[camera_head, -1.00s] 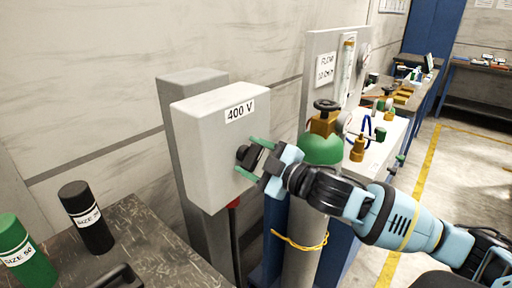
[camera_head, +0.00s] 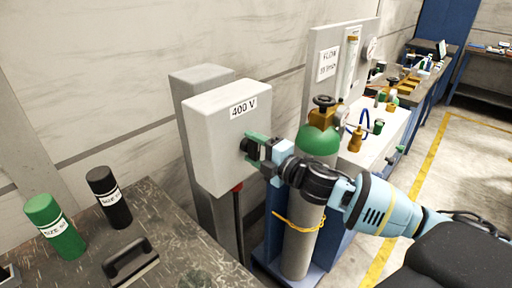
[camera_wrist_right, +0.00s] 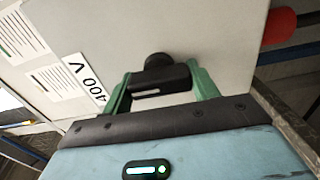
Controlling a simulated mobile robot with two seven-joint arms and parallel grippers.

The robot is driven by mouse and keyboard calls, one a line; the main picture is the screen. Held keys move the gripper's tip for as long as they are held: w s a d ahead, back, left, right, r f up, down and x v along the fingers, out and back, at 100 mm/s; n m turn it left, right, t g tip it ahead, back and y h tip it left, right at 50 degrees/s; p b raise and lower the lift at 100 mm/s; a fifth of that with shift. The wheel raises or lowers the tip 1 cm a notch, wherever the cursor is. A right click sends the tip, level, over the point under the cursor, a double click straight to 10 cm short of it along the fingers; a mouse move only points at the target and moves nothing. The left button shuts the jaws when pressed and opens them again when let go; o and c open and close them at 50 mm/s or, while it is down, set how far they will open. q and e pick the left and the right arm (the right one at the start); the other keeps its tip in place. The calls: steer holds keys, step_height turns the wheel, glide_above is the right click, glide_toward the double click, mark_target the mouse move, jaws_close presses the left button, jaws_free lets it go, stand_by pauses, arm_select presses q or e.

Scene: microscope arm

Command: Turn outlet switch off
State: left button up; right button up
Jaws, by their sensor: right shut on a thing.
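The outlet box (camera_head: 212,135) is a light grey box labelled "400 V" on a grey post. Its black rotary switch (camera_head: 248,148) sits on the face toward my right arm. My right gripper (camera_head: 257,150) has its green fingers on either side of the switch and is shut on it. In the right wrist view the black switch handle (camera_wrist_right: 160,80) lies between the green fingers of the gripper (camera_wrist_right: 162,88). My left gripper is not in view.
A green gas cylinder (camera_head: 316,140) with a brass valve stands just behind my right arm. A dark workbench (camera_head: 180,250) with green (camera_head: 55,228) and black (camera_head: 108,198) bottles is at the lower left. A red plug (camera_wrist_right: 279,26) is under the box.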

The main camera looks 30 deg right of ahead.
mark_target(258, 152)
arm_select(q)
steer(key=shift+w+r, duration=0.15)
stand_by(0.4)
arm_select(e)
steer(key=o, duration=1)
steer(key=v, duration=0.5)
steer(key=shift+s+d+f+b, duration=0.1)
steer(key=shift+s+f+b, duration=0.05)
steer(key=shift+s+b, duration=0.2)
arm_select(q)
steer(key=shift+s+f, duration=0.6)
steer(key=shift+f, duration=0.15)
arm_select(e)
steer(key=shift+v, duration=1.05)
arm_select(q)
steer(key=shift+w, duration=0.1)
